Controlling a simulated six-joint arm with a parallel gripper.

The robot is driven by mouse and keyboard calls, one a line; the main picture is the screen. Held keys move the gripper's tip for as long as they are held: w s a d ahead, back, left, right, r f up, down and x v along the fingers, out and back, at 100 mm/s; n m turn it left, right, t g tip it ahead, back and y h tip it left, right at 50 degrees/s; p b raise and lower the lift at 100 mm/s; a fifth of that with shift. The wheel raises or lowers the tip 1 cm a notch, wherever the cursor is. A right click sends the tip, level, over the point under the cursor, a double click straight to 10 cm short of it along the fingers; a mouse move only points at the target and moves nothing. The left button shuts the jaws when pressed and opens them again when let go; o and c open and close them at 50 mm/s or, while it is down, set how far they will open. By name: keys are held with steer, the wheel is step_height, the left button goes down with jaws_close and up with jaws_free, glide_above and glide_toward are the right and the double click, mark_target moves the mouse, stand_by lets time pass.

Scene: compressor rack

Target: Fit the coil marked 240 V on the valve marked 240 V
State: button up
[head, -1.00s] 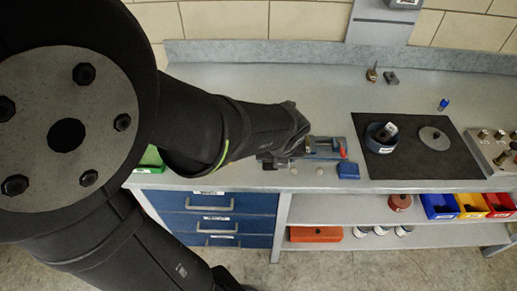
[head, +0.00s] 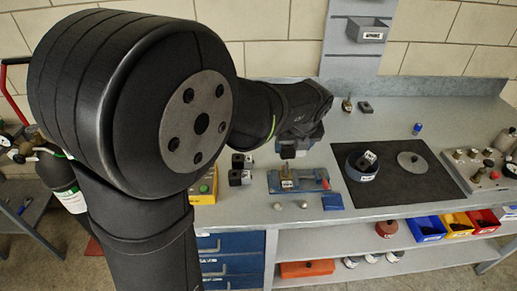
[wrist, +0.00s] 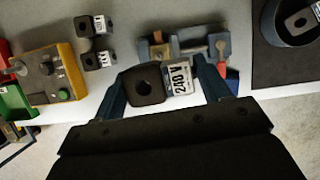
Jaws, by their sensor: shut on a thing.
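My gripper (wrist: 160,80) is shut on a black coil (wrist: 147,88) with a round hole. Its white label reads 240 V in the wrist view. In the head view my gripper (head: 291,143) is above the bench, just behind a blue vise-like fixture (head: 312,183), and the coil is mostly hidden. The fixture also shows in the wrist view (wrist: 188,44), beyond the coil; it holds a part with a white label too small to read. I cannot tell which valve is marked 240 V. Two other labelled black coils (wrist: 84,27) (wrist: 91,62) stand left of the fixture.
A yellow box with a green button (wrist: 68,80) stands at the left. A blue bowl (head: 352,170) with a labelled part inside and a grey disc (head: 412,160) are on a dark mat (head: 400,195). A blue block (head: 332,201) and small round pieces lie near the front edge.

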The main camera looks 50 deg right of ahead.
steer(key=shift+d+x, duration=0.25)
steer(key=shift+x, duration=0.8)
steer(key=shift+d+x, duration=0.2)
steer(key=shift+x, duration=0.8)
steer(key=shift+s+f, duration=0.15)
steer(key=shift+f, duration=0.25)
steer(key=shift+f, duration=0.25)
steer(key=shift+f, duration=0.1)
steer(key=shift+f, duration=1.9)
steer(key=shift+f, duration=0.4)
